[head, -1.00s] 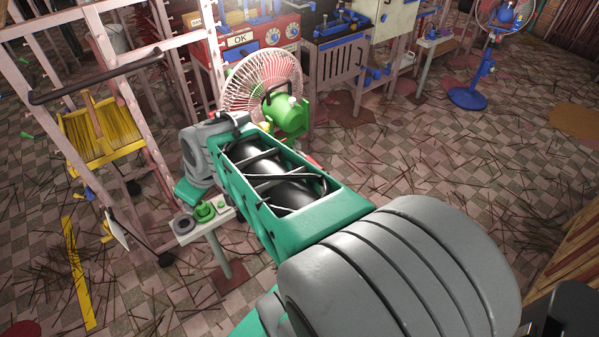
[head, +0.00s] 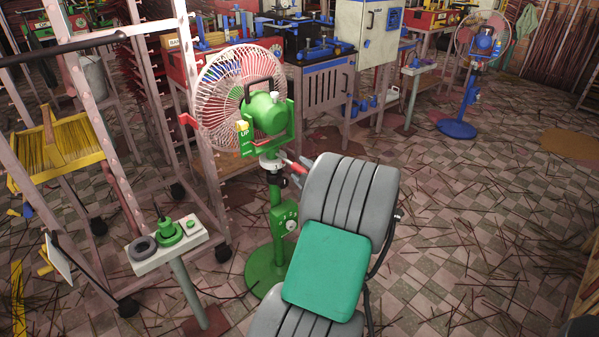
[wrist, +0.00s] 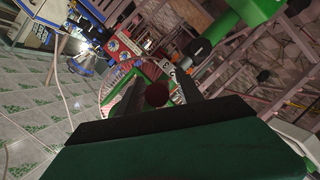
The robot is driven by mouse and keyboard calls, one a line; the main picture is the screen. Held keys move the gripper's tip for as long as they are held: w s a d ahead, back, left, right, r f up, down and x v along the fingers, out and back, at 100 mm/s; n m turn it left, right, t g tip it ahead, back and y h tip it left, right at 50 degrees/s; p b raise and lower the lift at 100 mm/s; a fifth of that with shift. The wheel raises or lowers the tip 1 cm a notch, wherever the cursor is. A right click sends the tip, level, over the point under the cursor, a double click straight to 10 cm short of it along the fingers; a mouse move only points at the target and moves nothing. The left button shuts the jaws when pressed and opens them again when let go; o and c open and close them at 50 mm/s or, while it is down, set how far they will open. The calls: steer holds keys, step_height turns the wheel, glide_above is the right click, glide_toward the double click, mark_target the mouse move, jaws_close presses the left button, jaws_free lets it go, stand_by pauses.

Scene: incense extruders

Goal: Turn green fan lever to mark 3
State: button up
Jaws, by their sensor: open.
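The green fan (head: 264,115) stands left of my arm in the head view, with a pale round cage and a green post. A white collar (head: 270,163) sits on the post below the fan head. A red lever-like piece (head: 297,169) shows beside the collar, partly hidden by my arm. In the wrist view my gripper (wrist: 159,78) is open, with two dark fingers apart. A round dark-red end (wrist: 157,95) appears between the fingers; I cannot tell whether they touch it.
A small stand (head: 190,235) with a green knob and a dark ring is at the left. A pink rack (head: 95,120) and yellow incense tray stand behind it. A blue fan (head: 470,85) is far right. Sticks litter the tiled floor; the right side is fairly open.

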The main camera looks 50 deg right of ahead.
steer(key=shift+x, duration=0.8)
steer(key=shift+c, duration=0.3)
jaws_close()
stand_by(0.5)
